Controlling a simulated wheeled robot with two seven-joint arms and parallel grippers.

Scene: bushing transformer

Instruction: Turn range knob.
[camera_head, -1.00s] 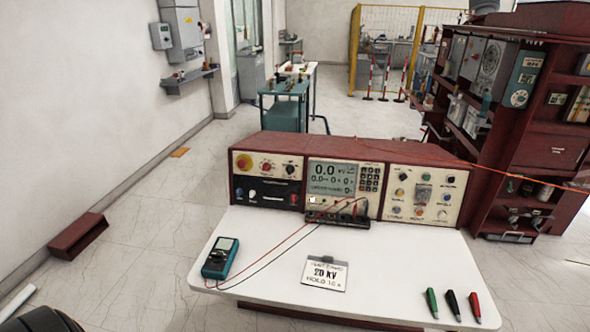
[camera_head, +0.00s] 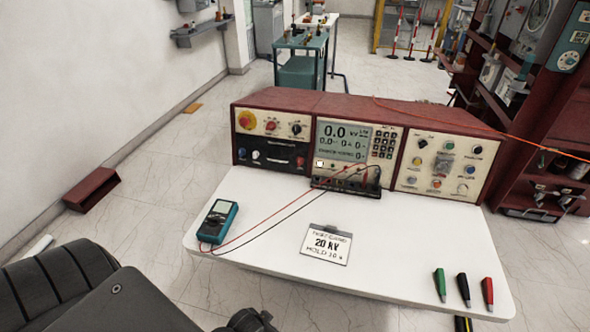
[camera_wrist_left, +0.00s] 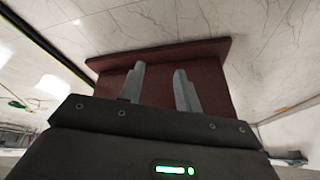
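The red-brown control console (camera_head: 315,107) stands at the back of the white table in the head view. The labels are too small to tell which one is the range knob. My left arm shows at the lower left, well short of the console. In the left wrist view my left gripper (camera_wrist_left: 160,68) has its two fingers apart with nothing between them. A red-brown surface lies beyond them. My right gripper is not in view.
A red-brown box (camera_head: 92,190) lies on the floor at left. Red-brown shelving (camera_head: 560,130) stands at right.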

